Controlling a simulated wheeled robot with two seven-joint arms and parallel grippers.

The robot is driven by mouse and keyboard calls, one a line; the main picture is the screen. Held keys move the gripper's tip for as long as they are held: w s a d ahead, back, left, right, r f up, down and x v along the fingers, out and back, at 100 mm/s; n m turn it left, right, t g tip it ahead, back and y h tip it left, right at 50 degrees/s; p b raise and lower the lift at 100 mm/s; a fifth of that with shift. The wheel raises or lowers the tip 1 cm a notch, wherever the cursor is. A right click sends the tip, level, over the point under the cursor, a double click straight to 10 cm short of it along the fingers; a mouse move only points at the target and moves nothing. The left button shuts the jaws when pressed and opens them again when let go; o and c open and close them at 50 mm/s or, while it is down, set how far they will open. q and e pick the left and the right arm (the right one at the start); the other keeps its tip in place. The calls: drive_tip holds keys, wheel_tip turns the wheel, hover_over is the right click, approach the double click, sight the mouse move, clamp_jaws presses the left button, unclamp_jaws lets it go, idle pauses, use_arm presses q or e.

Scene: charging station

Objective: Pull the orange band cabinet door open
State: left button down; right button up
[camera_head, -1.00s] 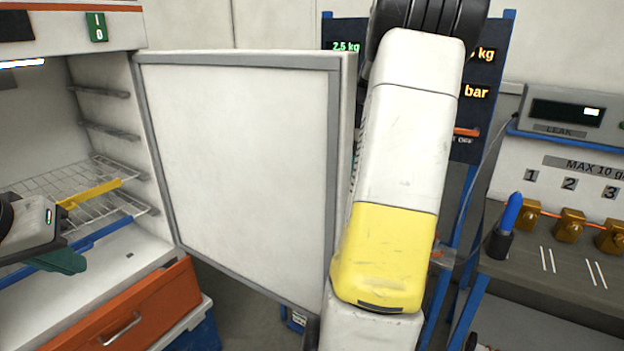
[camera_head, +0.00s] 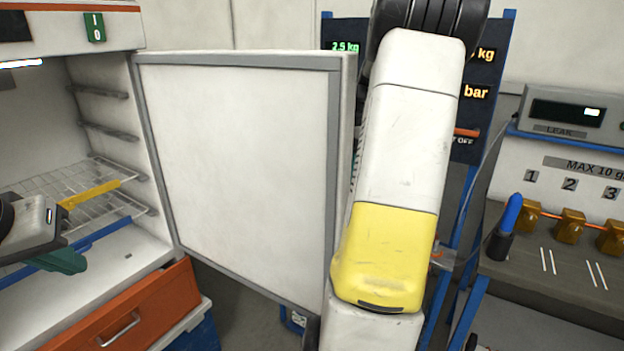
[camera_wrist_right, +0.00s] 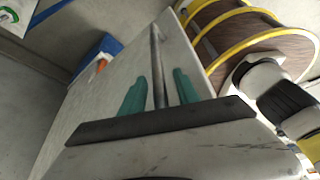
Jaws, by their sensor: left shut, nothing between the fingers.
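The cabinet door (camera_head: 240,170) stands wide open in the head view, swung out from the white cabinet on the left. Its pale inner panel with a grey seal faces me; no orange band shows on this side. In the right wrist view the door's outer face (camera_wrist_right: 105,100) carries a long grey bar handle (camera_wrist_right: 157,60). My right gripper (camera_wrist_right: 159,76) has its two green fingers apart, one on each side of the handle, with gaps visible. The door hides this gripper in the head view. My left gripper (camera_head: 66,262) is shut and empty in front of the cabinet opening.
Inside the cabinet are wire shelves (camera_head: 80,185). An orange drawer (camera_head: 130,315) is below. A bench (camera_head: 550,275) with brass fittings stands right. A hose reel (camera_wrist_right: 240,35) is close beside the door in the right wrist view.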

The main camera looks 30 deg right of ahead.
drive_tip(key=v, duration=0.7)
drive_tip(key=shift+s+d, duration=0.1)
drive_tip(key=shift+d, duration=0.05)
